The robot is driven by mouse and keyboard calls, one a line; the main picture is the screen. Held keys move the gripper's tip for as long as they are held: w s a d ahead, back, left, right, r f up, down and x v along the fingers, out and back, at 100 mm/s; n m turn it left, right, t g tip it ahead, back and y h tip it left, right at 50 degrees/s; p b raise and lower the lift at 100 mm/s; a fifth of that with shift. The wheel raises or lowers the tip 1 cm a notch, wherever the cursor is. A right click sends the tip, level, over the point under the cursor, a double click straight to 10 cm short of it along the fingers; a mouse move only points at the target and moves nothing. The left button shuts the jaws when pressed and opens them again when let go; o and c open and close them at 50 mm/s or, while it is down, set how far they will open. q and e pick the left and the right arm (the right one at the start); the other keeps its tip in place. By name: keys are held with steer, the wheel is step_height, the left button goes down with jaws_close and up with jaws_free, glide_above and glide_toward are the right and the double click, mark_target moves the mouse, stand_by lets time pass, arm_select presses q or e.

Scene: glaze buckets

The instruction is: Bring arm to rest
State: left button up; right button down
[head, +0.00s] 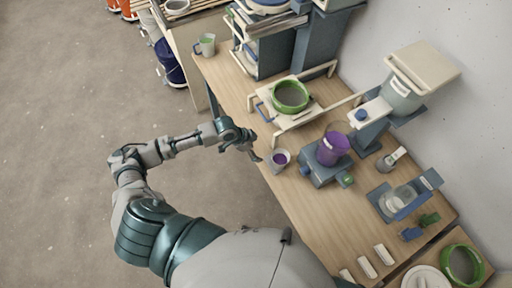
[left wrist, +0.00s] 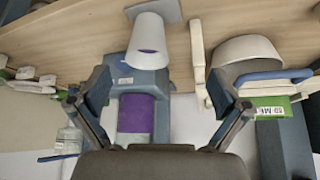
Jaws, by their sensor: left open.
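My left arm reaches in from the left in the head view. Its gripper (head: 252,150) hangs at the bench's left edge, just left of a small pale cup with purple inside (head: 280,160). In the left wrist view my left gripper (left wrist: 158,98) has its fingers spread wide with nothing held between them. The white cup (left wrist: 150,38) shows there beyond the fingers, apart from them. My right gripper is in neither view.
The wooden bench (head: 300,208) holds a purple container (head: 332,148) on a grey-blue device and a green-rimmed bucket (head: 290,96) on a pale stand. A pale jug (head: 206,44) stands at the far end. Open floor (head: 70,130) lies left of the bench.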

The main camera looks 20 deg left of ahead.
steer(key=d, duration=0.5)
arm_select(q)
steer(key=s+d+f, duration=0.2)
steer(key=s+d, duration=0.6)
steer(key=d, duration=0.2)
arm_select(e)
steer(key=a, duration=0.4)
arm_select(q)
steer(key=s+a+n+y, duration=0.5)
steer(key=s+a+n, duration=0.4)
steer(key=s, duration=0.6)
step_height(320, 180, down, 30)
steer(key=s+f+g+b, duration=0.1)
steer(key=b, duration=0.2)
steer(key=s+a+f+g+b, duration=0.1)
steer(key=s+a+f, duration=0.3)
steer(key=s+f, duration=1.3)
steer(key=shift+s+a+f+b, duration=0.15)
steer(key=shift+s+f+b, duration=0.1)
steer(key=shift+b, duration=0.3)
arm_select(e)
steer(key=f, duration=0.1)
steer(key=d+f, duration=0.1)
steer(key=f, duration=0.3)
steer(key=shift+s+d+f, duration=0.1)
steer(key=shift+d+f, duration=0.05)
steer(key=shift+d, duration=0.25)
